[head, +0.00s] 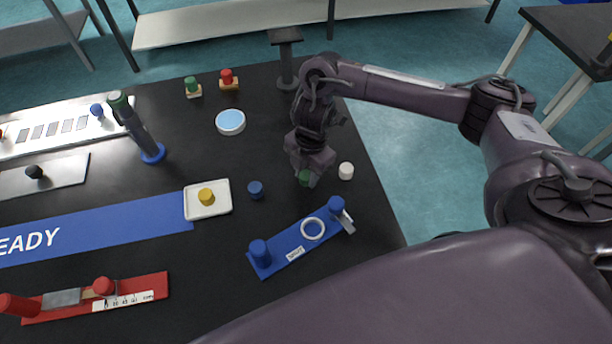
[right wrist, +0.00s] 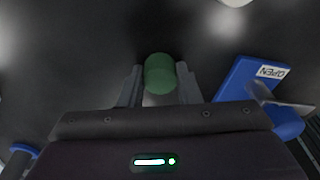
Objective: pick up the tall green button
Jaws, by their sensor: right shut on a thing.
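The tall green button (head: 304,178) is a small dark green cylinder on the right part of the black table in the head view. In the right wrist view the green button (right wrist: 160,73) sits between the two fingertips. My right gripper (head: 308,172) points down over it and is shut on it; it also shows in the right wrist view (right wrist: 160,88). I cannot tell whether the button touches the table. My left gripper is not in view.
A white button (head: 346,171) stands close to the right of my gripper. A blue button (head: 255,190) stands to its left, near a white dish with a yellow button (head: 207,196). A blue fixture (head: 290,246) lies nearer, marked OPEN in the wrist view. A black post (head: 286,60) stands behind.

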